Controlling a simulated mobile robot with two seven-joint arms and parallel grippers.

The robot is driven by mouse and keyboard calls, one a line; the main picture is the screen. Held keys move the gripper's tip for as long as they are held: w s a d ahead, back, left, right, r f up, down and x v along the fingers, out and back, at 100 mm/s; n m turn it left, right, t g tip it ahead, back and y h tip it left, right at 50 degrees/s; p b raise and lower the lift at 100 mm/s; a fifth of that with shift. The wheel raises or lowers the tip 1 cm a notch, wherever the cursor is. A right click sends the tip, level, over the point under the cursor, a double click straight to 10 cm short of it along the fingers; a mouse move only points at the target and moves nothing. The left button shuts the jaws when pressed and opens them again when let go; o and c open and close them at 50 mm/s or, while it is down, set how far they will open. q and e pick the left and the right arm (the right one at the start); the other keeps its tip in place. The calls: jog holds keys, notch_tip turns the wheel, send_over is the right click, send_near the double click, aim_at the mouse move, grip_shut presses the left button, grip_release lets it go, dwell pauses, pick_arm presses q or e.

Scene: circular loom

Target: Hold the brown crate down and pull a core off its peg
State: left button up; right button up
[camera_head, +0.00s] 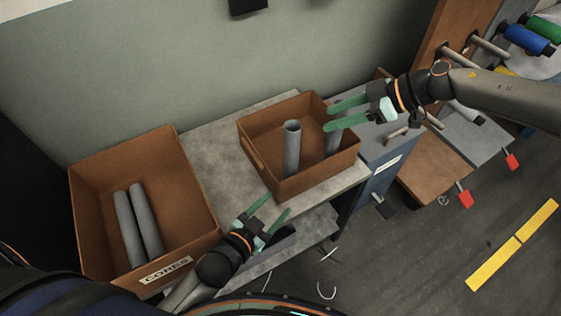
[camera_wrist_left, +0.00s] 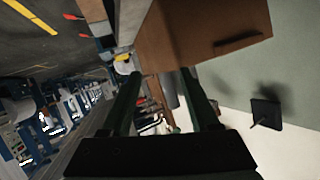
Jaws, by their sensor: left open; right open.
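The brown crate (camera_head: 318,180) stands on the grey bench in the head view. A grey core (camera_head: 291,150) stands upright in its left half. A second grey core (camera_head: 333,143) stands in the right half, partly hidden by my right gripper; the pegs are hidden. My right gripper (camera_head: 329,117) is open, its green fingers over the crate's right side near the second core; contact cannot be told. My left gripper (camera_head: 278,203) is open and empty, just in front of the crate's near wall. In the left wrist view the crate (camera_wrist_left: 195,30) lies beyond the open fingers (camera_wrist_left: 161,76).
A larger brown box (camera_head: 195,180) labelled CORES holds two grey cores (camera_head: 138,225) lying at the left. The grey bench top (camera_head: 215,140) is bare between the boxes. A blue cabinet (camera_head: 378,175) and the loom with colored spools (camera_head: 528,38) are at the right.

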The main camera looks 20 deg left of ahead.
pick_arm(q)
jog(key=w+d+r+m+t+h, duration=0.1)
jog(key=w+d+r+m+h, duration=0.1)
jog(key=d+r+m+h, duration=0.25)
jog(key=w+d+r+m+t+h, duration=0.2)
jog(key=w+d+r+m, duration=0.15)
jog(key=d+r, duration=0.3)
jog(key=s+d+r+m+g+h, duration=0.3)
jog(key=d+r+m+h, duration=0.1)
jog(key=d+m, duration=0.2)
jog(key=s+d+r+m+g+h, duration=0.3)
jog(key=s+d+r+m+h, duration=0.1)
jog(key=d+m, duration=0.1)
jog(key=s+d+m+g+h, duration=0.1)
jog(key=s+d+m+g, duration=0.9)
jog(key=m+g, duration=0.4)
jog(key=s+f+m+g+y, duration=0.4)
jog(key=s+f+m+y, duration=0.15)
jog(key=s+m, duration=0.35)
jog(key=s+a+f+m+y, duration=0.35)
jog(key=f+m+y, duration=0.25)
jog(key=f, duration=0.3)
jog(key=m+t+y, duration=0.9)
jog(key=t+y, duration=0.8)
jog(key=y, duration=0.1)
send_near(255, 154)
jog(key=x, duration=1.1)
jog(key=shift+w+a+f, duration=0.1)
jog(key=shift+w+a, duration=0.1)
